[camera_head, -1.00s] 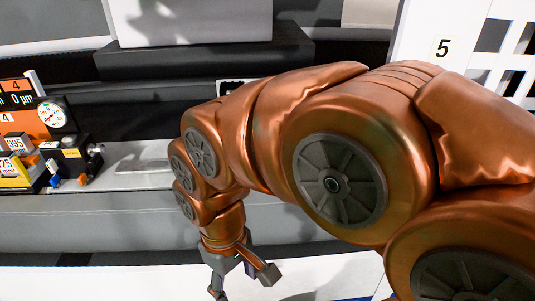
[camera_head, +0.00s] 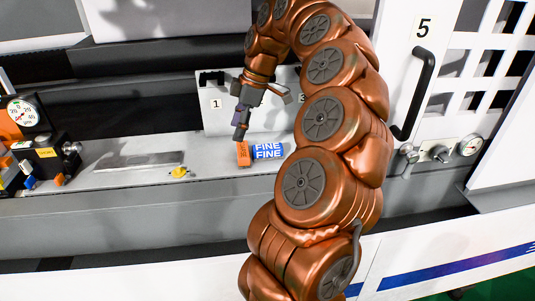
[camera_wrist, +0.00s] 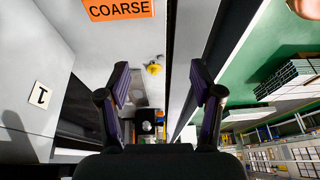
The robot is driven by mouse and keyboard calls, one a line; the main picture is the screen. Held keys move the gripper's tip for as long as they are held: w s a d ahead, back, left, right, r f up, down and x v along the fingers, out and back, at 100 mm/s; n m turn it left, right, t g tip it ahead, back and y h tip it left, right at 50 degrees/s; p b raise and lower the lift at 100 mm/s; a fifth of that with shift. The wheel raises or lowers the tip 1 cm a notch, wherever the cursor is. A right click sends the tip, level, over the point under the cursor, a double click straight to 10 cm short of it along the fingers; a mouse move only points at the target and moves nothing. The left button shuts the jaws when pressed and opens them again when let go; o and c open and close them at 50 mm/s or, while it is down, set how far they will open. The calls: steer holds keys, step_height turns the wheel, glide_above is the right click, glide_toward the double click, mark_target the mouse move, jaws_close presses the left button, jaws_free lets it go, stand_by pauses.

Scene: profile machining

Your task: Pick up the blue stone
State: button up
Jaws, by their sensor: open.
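The blue stone (camera_head: 268,151), a block marked FINE, lies on the grey machine ledge in the head view. An orange stone (camera_head: 243,153) stands close at its left. My gripper (camera_head: 243,122) is over the ledge, just above the orange stone and up and left of the blue stone. In the wrist view my gripper (camera_wrist: 159,84) is open, with nothing between its fingers. The orange stone, marked COARSE (camera_wrist: 118,9), shows at the top edge there. The blue stone is not visible in the wrist view.
A panel marked 1 (camera_head: 216,104) stands behind the stones. A yellow knob (camera_head: 179,172) and a flat metal bar (camera_head: 138,160) lie to the left. A dial gauge device (camera_head: 38,140) is at far left. A white door with a black handle (camera_head: 413,93) is at right.

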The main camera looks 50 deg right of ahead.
glide_above(268, 147)
steer(key=s+d, duration=0.2)
steer(key=d, duration=0.1)
steer(key=shift+t, duration=0.3)
steer(key=f, duration=0.4)
steer(key=shift+a+f, duration=0.2)
steer(key=shift+d+f, duration=0.1)
steer(key=shift+w+p+x, duration=0.1)
steer(key=shift+p+x, duration=0.45)
steer(key=shift+x, duration=1.35)
steer(key=shift+w+p+x, duration=0.15)
steer(key=shift+p+x, duration=0.4)
steer(key=shift+x, duration=1.35)
steer(key=shift+c, duration=0.3)
jaws_close()
steer(key=shift+r, duration=0.2)
